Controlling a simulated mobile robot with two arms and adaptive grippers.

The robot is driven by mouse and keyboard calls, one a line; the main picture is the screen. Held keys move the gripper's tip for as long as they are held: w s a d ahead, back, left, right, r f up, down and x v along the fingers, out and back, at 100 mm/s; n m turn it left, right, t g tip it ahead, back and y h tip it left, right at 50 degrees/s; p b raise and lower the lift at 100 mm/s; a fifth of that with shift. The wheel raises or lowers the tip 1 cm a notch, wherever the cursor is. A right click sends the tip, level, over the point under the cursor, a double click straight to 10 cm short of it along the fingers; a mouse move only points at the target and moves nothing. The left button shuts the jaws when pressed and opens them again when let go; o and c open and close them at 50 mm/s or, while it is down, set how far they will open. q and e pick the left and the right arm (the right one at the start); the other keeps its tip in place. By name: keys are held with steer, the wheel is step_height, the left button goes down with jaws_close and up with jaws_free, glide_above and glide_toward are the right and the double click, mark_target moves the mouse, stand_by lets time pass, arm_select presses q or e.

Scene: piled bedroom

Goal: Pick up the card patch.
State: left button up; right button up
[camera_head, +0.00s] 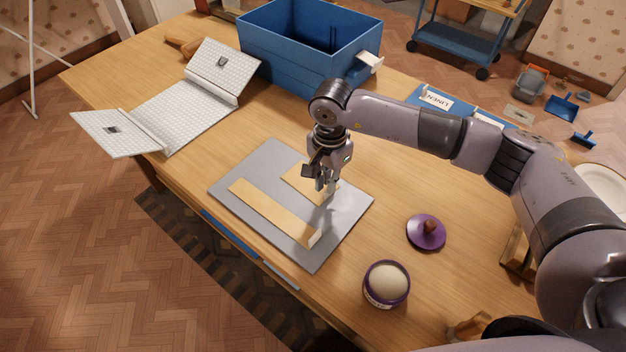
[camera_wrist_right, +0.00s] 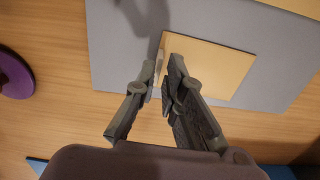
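The card patch (camera_head: 297,181), a flat tan square, lies on the grey mat (camera_head: 352,203), partly hidden behind my right gripper in the head view. In the right wrist view the card patch (camera_wrist_right: 215,68) also shows, with its edge beside the fingertips. My right gripper (camera_head: 325,186) points down at the right part of the patch. In the right wrist view its fingers (camera_wrist_right: 160,80) stand a narrow gap apart. Whether they touch the patch is unclear. A long tan strip (camera_head: 270,210) lies beside the patch on the mat. My left gripper is not in view.
A blue crate (camera_head: 285,57) stands at the back, a white tiled folding panel (camera_head: 188,108) at the left. A round purple-rimmed jar (camera_head: 386,285) and its purple lid (camera_head: 427,232) sit right of the mat. A blue folder labelled LINEN (camera_head: 436,99) lies behind my right arm.

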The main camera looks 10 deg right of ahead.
step_height(320, 180, down, 4)
steer(key=shift+r+p, duration=0.2)
steer(key=shift+p, duration=0.15)
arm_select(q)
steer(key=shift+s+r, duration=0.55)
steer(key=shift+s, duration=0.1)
arm_select(e)
jaws_close()
